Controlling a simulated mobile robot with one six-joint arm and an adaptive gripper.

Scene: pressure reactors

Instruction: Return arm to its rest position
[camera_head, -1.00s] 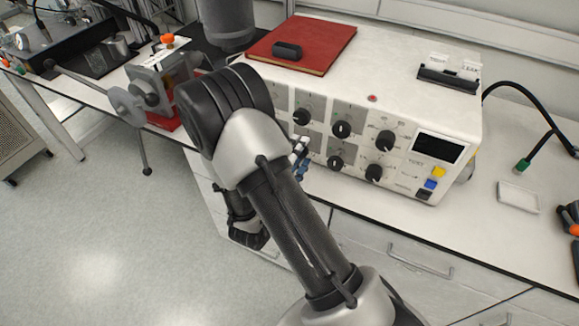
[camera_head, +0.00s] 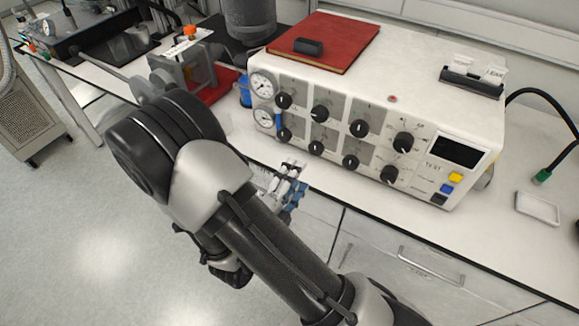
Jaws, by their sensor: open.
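My arm folds across the middle of the view, with its large black and silver joint at the left of centre. Part of my gripper (camera_head: 288,185) shows past the arm, as small silver and blue finger parts in front of the bench edge. It is open, and I see nothing held in it. The arm hides the rest of it. A dark lower section of my arm hangs over the floor, clear of the bench front.
The white control unit (camera_head: 415,95) with knobs and gauges stands on the bench close behind the arm. A red book (camera_head: 335,42) lies on it. A small white tray (camera_head: 537,207) lies at right. A fume-like metal cart (camera_head: 28,115) stands far left. The floor at left is clear.

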